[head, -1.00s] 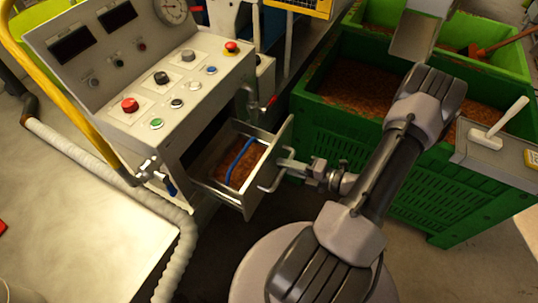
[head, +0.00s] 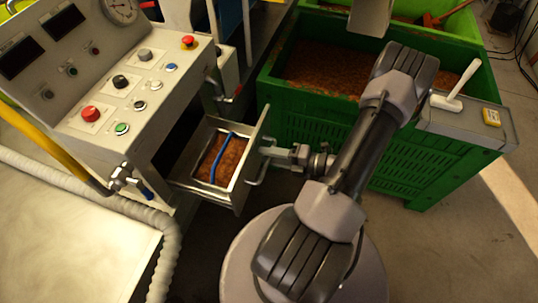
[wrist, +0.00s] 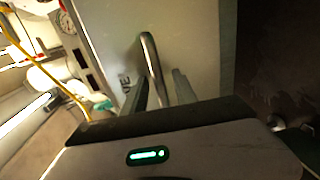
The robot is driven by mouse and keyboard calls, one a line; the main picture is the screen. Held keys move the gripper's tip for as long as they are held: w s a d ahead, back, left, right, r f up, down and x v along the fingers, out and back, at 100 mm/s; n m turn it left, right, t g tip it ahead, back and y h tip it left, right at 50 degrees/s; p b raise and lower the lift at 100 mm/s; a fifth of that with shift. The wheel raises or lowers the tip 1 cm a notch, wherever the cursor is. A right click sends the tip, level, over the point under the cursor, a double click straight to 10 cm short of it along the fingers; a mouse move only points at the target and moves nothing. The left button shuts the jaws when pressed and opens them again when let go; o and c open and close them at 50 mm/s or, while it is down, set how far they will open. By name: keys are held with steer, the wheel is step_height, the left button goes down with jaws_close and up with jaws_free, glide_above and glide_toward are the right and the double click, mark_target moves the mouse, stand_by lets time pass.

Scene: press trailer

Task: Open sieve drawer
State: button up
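The sieve drawer (head: 247,160) stands pulled out from the grey control console, its front panel well clear of the opening. A metal tray with brown granular matter (head: 222,160) and a blue strip across it (head: 217,158) sits inside. The bar handle (head: 253,180) is on the outside of the drawer front. My gripper (head: 270,152) is at the handle from the right, its fingers either side of the bar. In the wrist view, the handle (wrist: 150,62) runs down between the two fingers (wrist: 161,90), which look closed on it. The exact contact is partly hidden.
The console (head: 130,100) with buttons and a gauge is at left. A green crate (head: 400,180) of brown matter stands behind my arm, with a grey ledge holding a white-handled tool (head: 455,85). A ribbed hose (head: 165,250) runs at lower left. Floor at lower right is clear.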

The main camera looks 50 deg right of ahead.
stand_by(0.3)
steer(key=p+v, duration=0.3)
steer(key=v, duration=1.4)
steer(key=shift+s, duration=0.25)
